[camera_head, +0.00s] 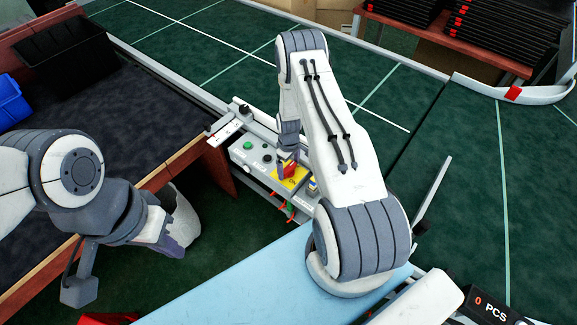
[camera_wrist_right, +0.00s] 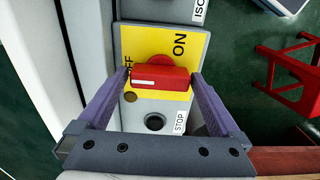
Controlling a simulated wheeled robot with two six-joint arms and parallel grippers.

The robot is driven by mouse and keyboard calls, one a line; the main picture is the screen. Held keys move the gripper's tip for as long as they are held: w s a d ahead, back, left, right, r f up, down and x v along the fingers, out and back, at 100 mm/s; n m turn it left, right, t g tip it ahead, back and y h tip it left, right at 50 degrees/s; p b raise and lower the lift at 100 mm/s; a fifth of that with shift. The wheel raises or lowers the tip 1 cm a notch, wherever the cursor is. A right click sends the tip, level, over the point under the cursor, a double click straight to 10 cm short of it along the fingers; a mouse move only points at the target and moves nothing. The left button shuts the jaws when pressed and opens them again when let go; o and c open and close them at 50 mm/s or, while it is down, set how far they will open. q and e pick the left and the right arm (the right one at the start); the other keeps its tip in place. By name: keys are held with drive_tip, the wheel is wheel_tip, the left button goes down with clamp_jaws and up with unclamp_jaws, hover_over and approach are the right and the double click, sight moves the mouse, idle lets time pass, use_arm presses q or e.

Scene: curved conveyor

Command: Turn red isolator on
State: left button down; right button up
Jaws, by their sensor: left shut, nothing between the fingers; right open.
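The red isolator handle (camera_wrist_right: 162,77) sits on a yellow plate (camera_wrist_right: 150,42) marked ON and OFF. It lies crosswise in the right wrist view, its white mark on the left half, towards the partly hidden OFF label. In the head view the red handle (camera_head: 290,169) shows on the grey control panel (camera_head: 244,158). My right gripper (camera_wrist_right: 161,74) is open, its two purple fingers on either side of the handle. Contact with the handle cannot be told. My left gripper (camera_head: 172,243) is shut and empty, low at the left, away from the panel.
A black hole-like button (camera_wrist_right: 154,122) and a STOP label lie below the plate. The panel carries a green button (camera_head: 247,145). A red stool (camera_wrist_right: 295,75) stands at the right. A wood-edged table (camera_head: 150,95) with a black bin (camera_head: 65,50) and blue bin (camera_head: 10,103) is at left.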

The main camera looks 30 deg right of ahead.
drive_tip(key=c, duration=1.1)
drive_tip(key=m+b, duration=0.2)
drive_tip(key=m, duration=0.1)
drive_tip(key=shift+s+f+b, duration=0.1)
drive_tip(key=shift+f+b, duration=0.05)
drive_tip(key=shift+b, duration=0.25)
drive_tip(key=m+b, duration=0.2)
drive_tip(key=m, duration=0.2)
drive_tip(key=shift+m+b, duration=0.3)
drive_tip(key=shift+m, duration=0.1)
drive_tip(key=m+b, duration=0.2)
drive_tip(key=m, duration=0.3)
drive_tip(key=shift+m+b, duration=0.85)
drive_tip(key=shift+m, duration=1.65)
drive_tip(key=shift+s, duration=0.1)
